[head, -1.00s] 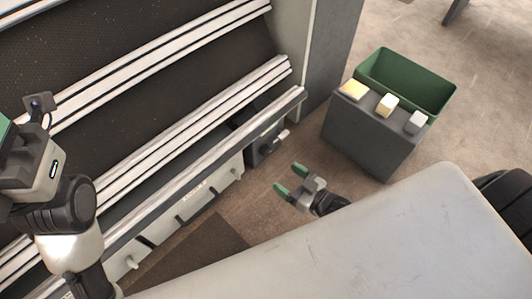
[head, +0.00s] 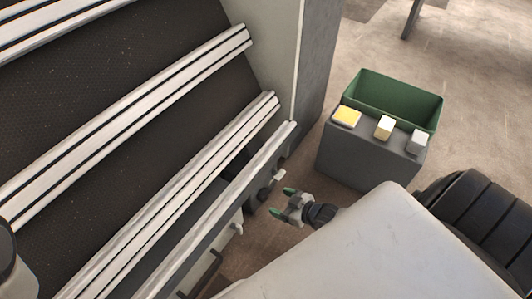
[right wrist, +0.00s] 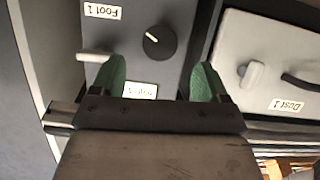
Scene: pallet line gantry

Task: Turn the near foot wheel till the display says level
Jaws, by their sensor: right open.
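My right gripper (head: 283,201) is open and empty, with green fingertips, beside the conveyor's side. In the right wrist view its fingers (right wrist: 158,82) point at a grey box (right wrist: 190,18) labelled "Foot 1", seen upside down. On that box is a round black knob (right wrist: 160,42) with a pale mark, lying beyond and between the fingertips, not gripped. A pale lever (right wrist: 95,56) sticks out beside the left finger. A small pale plate (right wrist: 141,90), perhaps the display, is partly hidden by the gripper; I cannot read it. My left gripper is not in view.
A light panel (right wrist: 285,60) with a pale latch and dark handle adjoins the foot box. Conveyor rails (head: 190,185) run along the left. A dark stand (head: 360,160) with several small blocks and a green bin (head: 400,97) stand at right. Floor lies between.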

